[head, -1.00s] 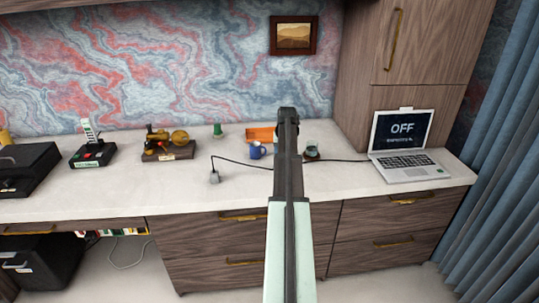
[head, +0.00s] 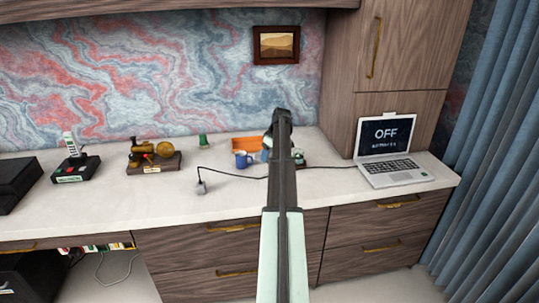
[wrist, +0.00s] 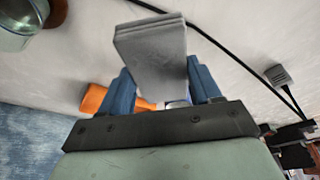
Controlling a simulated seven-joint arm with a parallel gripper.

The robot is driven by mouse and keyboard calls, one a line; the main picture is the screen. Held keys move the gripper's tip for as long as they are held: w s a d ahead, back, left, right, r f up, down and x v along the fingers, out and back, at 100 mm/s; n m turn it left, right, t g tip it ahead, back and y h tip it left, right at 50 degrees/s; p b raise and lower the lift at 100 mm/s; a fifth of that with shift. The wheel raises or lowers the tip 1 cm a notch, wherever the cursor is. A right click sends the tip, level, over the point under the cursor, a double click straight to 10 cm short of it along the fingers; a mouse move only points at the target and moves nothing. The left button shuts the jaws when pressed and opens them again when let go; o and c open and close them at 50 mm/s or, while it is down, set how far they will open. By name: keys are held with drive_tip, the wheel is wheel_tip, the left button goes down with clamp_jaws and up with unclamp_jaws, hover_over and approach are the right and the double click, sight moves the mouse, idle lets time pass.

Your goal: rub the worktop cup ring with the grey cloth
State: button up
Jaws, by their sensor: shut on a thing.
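The grey cloth (wrist: 150,50) is a folded pad in the wrist view. My gripper (wrist: 160,80) is shut on it, with a blue finger on each side, and it sticks out past the fingertips over the pale worktop (wrist: 225,30). I cannot tell whether the cloth touches the worktop. In the head view my arm stretches over the worktop (head: 230,195) and hides most of the gripper and cloth. I cannot make out the cup ring in either view.
A black cable (head: 235,177) crosses the worktop from a grey plug (head: 201,188) towards the laptop (head: 390,150). A glass vessel (wrist: 15,22) shows at the wrist view's upper left. The front left worktop is clear.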

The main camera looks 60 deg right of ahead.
drive_tip(key=shift+f+n, duration=0.3)
drive_tip(key=shift+f, duration=3.5)
drive_tip(key=shift+s+a+f, duration=0.25)
drive_tip(key=shift+s+a, duration=0.8)
drive_tip(key=shift+a, duration=0.05)
drive_tip(key=shift+c, duration=0.4)
drive_tip(key=shift+s+a, duration=2.65)
drive_tip(key=shift+s, duration=0.25)
drive_tip(key=shift+s+d, duration=0.3)
drive_tip(key=shift+d, duration=0.4)
drive_tip(key=shift+w+d, duration=3.75)
drive_tip(key=shift+w, duration=0.1)
drive_tip(key=shift+s+d, duration=0.5)
drive_tip(key=shift+s, duration=0.25)
drive_tip(key=shift+s+a, duration=0.3)
drive_tip(key=shift+a, duration=0.2)
drive_tip(key=shift+s+a, duration=3.45)
drive_tip(key=shift+a, duration=0.05)
wheel_tip(320, 180, up, 2)
drive_tip(key=shift+d+r, duration=0.15)
drive_tip(key=shift+r, duration=2.9)
